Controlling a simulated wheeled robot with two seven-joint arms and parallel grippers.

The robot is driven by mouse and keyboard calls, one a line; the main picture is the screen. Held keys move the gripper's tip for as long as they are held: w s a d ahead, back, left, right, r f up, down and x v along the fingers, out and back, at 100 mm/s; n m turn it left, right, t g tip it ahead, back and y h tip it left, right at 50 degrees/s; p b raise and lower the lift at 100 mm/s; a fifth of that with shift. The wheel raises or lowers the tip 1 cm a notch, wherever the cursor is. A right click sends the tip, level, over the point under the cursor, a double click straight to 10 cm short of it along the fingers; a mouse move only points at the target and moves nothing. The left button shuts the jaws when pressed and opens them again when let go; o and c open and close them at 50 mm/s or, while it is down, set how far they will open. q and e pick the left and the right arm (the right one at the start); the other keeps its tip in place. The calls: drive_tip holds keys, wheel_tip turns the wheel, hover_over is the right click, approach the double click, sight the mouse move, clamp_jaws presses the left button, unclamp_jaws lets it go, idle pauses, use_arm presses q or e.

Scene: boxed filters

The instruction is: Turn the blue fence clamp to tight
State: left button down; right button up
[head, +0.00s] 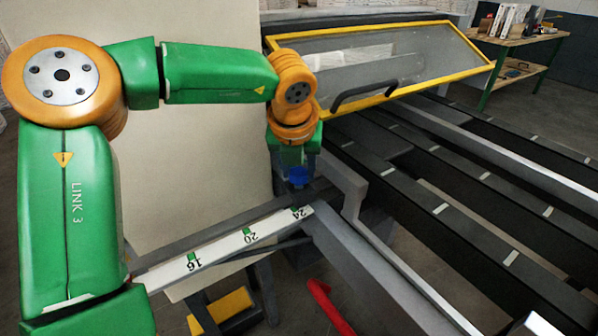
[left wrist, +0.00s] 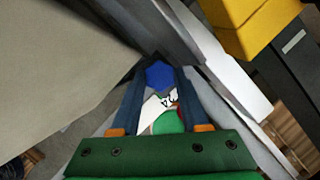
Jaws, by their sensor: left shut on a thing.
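The blue fence clamp (head: 298,176) sits near the 24 mark at the far end of the white scale on the fence. My left gripper (head: 296,170) comes down on it from above, its fingers around the clamp. In the left wrist view the blue clamp (left wrist: 159,76) shows between the tips of the two dark fingers (left wrist: 158,84), which are shut on it. The clamp's turn position cannot be made out. My right gripper is not in view.
The white scale (head: 225,246) runs along the fence to the lower left. A yellow-framed clear guard (head: 390,60) with a dark handle stands behind the clamp. A large pale panel (head: 200,150) lies left of it. Dark rails (head: 420,190) extend right. A red lever (head: 328,306) is below.

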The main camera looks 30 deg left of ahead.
use_arm(q)
drive_tip(key=m+h, duration=0.1)
drive_tip(key=m, duration=0.1)
drive_tip(key=shift+a+m, duration=0.15)
drive_tip(key=shift+m, duration=0.25)
drive_tip(key=m, duration=0.1)
drive_tip(key=m+h, duration=0.1)
drive_tip(key=shift+a+r+m+t, duration=0.1)
drive_tip(key=shift+r+m+t, duration=0.1)
drive_tip(key=shift+m+t, duration=0.1)
drive_tip(key=m+h+p, duration=0.1)
drive_tip(key=m, duration=0.1)
drive_tip(key=shift+a+r+m+p, duration=0.1)
drive_tip(key=shift+m+p, duration=0.3)
drive_tip(key=m+h+p, duration=0.1)
drive_tip(key=m+p, duration=0.1)
drive_tip(key=m, duration=0.1)
drive_tip(key=shift+w+a, duration=0.1)
drive_tip(key=shift+w+a+m+g+h+p, duration=0.1)
drive_tip(key=shift+m+g+h+p, duration=0.4)
drive_tip(key=shift+m, duration=0.6)
drive_tip(key=shift+m+g+h+p, duration=0.3)
drive_tip(key=shift+m+p, duration=0.35)
drive_tip(key=shift+m, duration=0.45)
drive_tip(key=shift+f, duration=0.2)
drive_tip(key=c, duration=0.7)
unclamp_jaws()
